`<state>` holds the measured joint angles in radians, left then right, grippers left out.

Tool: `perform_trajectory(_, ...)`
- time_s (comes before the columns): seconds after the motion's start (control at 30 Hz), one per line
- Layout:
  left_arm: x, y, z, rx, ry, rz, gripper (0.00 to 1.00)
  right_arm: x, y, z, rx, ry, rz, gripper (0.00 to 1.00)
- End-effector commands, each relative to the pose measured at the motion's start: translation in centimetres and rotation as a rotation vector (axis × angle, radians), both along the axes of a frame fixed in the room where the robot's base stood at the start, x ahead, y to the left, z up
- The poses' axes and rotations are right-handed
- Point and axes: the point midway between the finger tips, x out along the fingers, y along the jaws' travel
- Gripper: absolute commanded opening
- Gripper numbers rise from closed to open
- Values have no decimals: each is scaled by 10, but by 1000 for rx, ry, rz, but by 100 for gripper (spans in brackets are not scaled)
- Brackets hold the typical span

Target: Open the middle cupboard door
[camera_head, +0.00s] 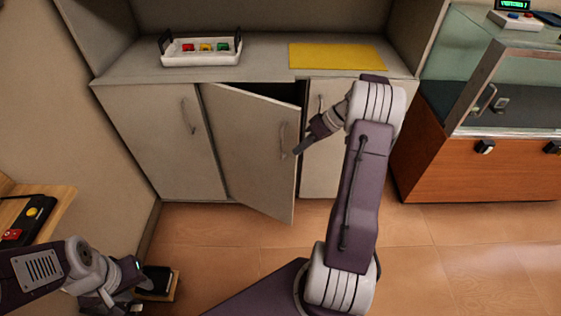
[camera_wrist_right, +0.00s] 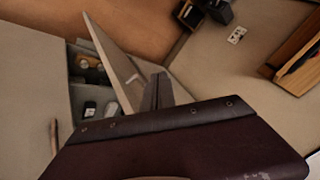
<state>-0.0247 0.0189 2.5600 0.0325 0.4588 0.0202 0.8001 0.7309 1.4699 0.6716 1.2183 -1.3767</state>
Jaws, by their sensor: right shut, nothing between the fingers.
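The middle cupboard door (camera_head: 250,150) stands partly open, its free right edge swung out into the room. Its handle (camera_head: 283,140) is near that edge. My right gripper (camera_head: 303,146) is shut and empty, close to the handle and the free edge; I cannot tell if it touches. In the right wrist view, its fingers (camera_wrist_right: 157,92) are beside the door (camera_wrist_right: 112,62), and small items (camera_wrist_right: 90,80) show inside the cupboard. My left gripper (camera_head: 108,298) is low at the left, far from the cupboard; its jaws are unclear.
The left door (camera_head: 160,135) and right door (camera_head: 318,160) are closed. A white tray (camera_head: 200,58) of coloured items and a yellow mat (camera_head: 338,56) lie on the counter. A glass-topped wooden case (camera_head: 470,165) stands right. The floor (camera_head: 215,240) before the door is clear.

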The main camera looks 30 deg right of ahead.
Motion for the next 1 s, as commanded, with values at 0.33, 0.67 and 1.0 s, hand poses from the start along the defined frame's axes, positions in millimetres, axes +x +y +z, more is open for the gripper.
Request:
perform_trajectory(0.33, 0, 0, -18, 0, 0, 0, 36, 21, 37, -59, 2, 5, 3, 0)
perform_trajectory(0.67, 0, 0, -26, 0, 0, 0, 36, 25, 81, -77, 0, 4, 2, 0)
perform_trajectory(1.0, 0, 0, -27, 0, 0, 0, 36, 23, 90, -76, -2, 4, 0, 0)
